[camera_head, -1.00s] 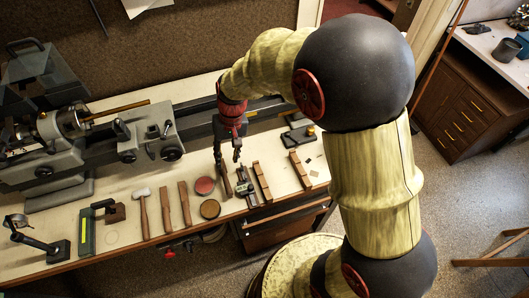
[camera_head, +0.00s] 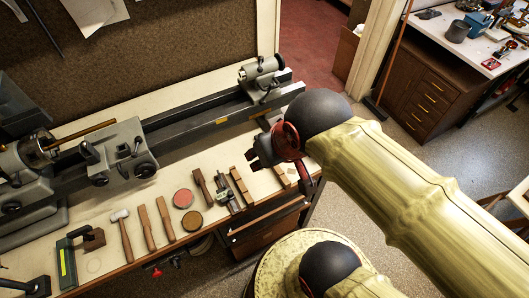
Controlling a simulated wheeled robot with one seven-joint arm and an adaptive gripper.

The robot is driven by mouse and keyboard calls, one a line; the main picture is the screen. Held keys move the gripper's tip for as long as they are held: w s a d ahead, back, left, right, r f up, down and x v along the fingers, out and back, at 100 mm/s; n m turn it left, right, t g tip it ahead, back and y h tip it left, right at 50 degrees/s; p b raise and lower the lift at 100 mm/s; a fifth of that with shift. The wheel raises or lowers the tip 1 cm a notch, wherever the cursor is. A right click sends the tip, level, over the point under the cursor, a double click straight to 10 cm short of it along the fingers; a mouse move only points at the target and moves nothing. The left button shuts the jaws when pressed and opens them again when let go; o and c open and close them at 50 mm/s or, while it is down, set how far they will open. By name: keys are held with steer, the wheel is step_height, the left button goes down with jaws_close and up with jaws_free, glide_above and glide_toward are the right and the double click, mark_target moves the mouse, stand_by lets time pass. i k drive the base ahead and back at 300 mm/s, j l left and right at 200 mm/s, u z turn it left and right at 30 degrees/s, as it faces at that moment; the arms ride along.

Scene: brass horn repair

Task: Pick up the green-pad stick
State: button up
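Several wooden sticks lie on the cream bench top. Two plain brown sticks (camera_head: 146,229) (camera_head: 165,218) lie left of the round tins. A darker stick (camera_head: 203,187) lies right of the tins, and lighter wooden pieces (camera_head: 241,187) lie farther right. I cannot make out a green pad on any of them, so I cannot tell which is the green-pad stick. My gripper (camera_head: 256,155) is over the right part of the bench, above and behind the sticks, apart from them. Its dark fingers point left. Their gap is not clear, and I see nothing held.
A grey lathe (camera_head: 125,150) with a long bed fills the back of the bench. A mallet (camera_head: 122,233), a green-edged tool (camera_head: 66,262), a red tin (camera_head: 182,198), a brown tin (camera_head: 192,220) and a caliper-like tool (camera_head: 226,190) lie near the front edge.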

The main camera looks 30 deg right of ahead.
mark_target(161, 204)
steer(key=j+u, duration=0.15)
steer(key=u, duration=0.3)
steer(key=j+u, duration=0.2)
steer(key=u, duration=0.3)
